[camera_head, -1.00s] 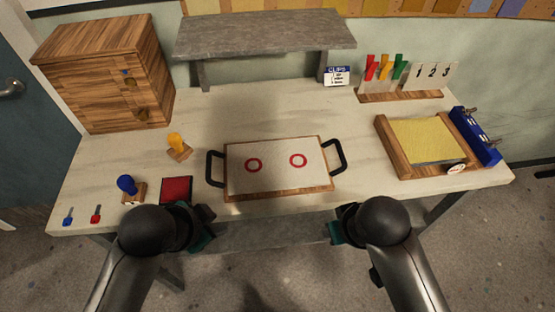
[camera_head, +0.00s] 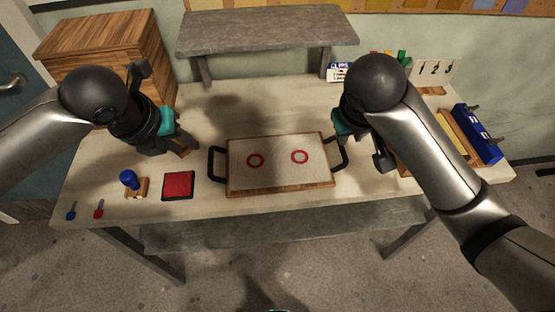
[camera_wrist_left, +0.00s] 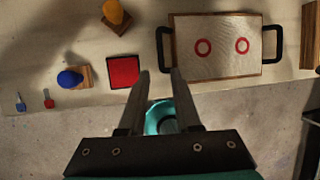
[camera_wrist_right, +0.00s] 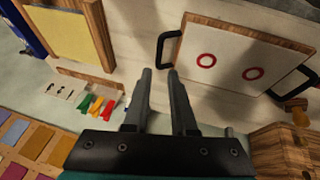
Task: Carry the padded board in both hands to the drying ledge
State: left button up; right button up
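The padded board (camera_head: 278,178), a pale pad with two red rings on a wooden base, lies flat on the table with a black handle at each end. The left handle (camera_head: 216,164) is free; the right handle (camera_head: 341,153) is partly hidden by my right arm. The grey drying ledge (camera_head: 265,32) stands raised at the back. My left gripper (camera_wrist_left: 160,72) is open and empty, left of the board in the head view. My right gripper (camera_wrist_right: 160,72) is open and empty above the board's right end, near the right handle (camera_wrist_right: 168,48) in its wrist view.
A red pad (camera_head: 178,185) and a blue-knobbed stamp (camera_head: 129,180) lie left of the board. A yellow-knobbed stamp (camera_wrist_left: 114,12) is near my left gripper. A wooden cabinet (camera_head: 105,45) stands back left. A yellow-screened frame (camera_wrist_right: 70,35) is right of the board.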

aim_at(210, 159)
pick_arm(q)
jog(key=shift+f, duration=0.1)
pick_arm(e)
jog(key=shift+f, duration=0.1)
